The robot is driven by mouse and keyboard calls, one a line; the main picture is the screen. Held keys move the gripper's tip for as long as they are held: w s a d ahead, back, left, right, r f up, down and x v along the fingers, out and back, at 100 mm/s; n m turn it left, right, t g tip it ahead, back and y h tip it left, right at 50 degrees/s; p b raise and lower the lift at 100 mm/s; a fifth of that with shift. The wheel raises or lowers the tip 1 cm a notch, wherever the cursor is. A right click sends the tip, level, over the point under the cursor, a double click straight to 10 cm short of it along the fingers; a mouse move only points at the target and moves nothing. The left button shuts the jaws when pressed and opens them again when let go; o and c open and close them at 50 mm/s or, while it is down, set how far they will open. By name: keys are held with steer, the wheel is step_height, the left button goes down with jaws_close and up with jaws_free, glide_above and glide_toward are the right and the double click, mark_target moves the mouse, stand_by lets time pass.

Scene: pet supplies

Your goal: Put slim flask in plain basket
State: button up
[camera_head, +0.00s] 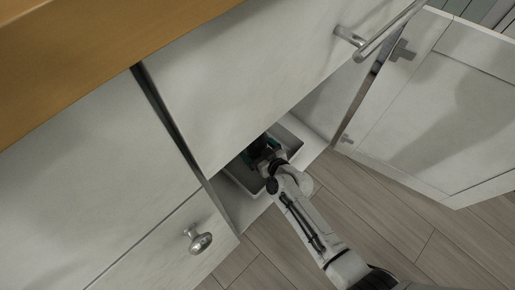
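A light basket (239,181) sits low inside the open cabinet, partly covered by my arm and by the drawer front above it. My gripper (259,149) is at the basket, its fingers reaching under the cabinet's front edge. A small teal patch (246,158) shows beside the fingers; I cannot tell whether it is the slim flask, another item or part of the gripper. The fingertips are too small and dark to show whether they are open or shut. No slim flask can be clearly made out.
The cabinet door (440,110) stands open at the right. A drawer front with a bar handle (378,35) overhangs the opening. A closed drawer with a round knob (200,240) is at the left. The wooden floor (400,225) is clear at the lower right.

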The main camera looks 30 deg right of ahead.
steer(key=shift+r, duration=0.1)
steer(key=shift+s+r, duration=0.1)
steer(key=shift+s, duration=0.05)
steer(key=p+v, duration=0.2)
steer(key=v, duration=0.9)
steer(key=shift+s+p, duration=0.35)
steer(key=shift+p, duration=0.05)
steer(key=shift+r, duration=0.1)
steer(key=shift+a+r+y, duration=0.1)
steer(key=shift+r+y, duration=0.05)
steer(key=shift+y, duration=0.15)
steer(key=s+d+r+g+h, duration=0.1)
steer(key=s+d+r+g, duration=0.1)
steer(key=s, duration=0.4)
steer(key=s+d+r+m+g+h, duration=0.1)
steer(key=s+d+r+g, duration=0.1)
steer(key=s+r+g, duration=0.3)
steer(key=s+d+r+m+g, duration=0.1)
steer(key=s+d+r+g, duration=0.1)
steer(key=s+g, duration=0.3)
steer(key=s+r, duration=0.1)
steer(key=s, duration=0.1)
steer(key=shift+s+d+r+h, duration=0.25)
steer(key=shift+s+d+h, duration=0.05)
steer(key=shift+s+h, duration=0.1)
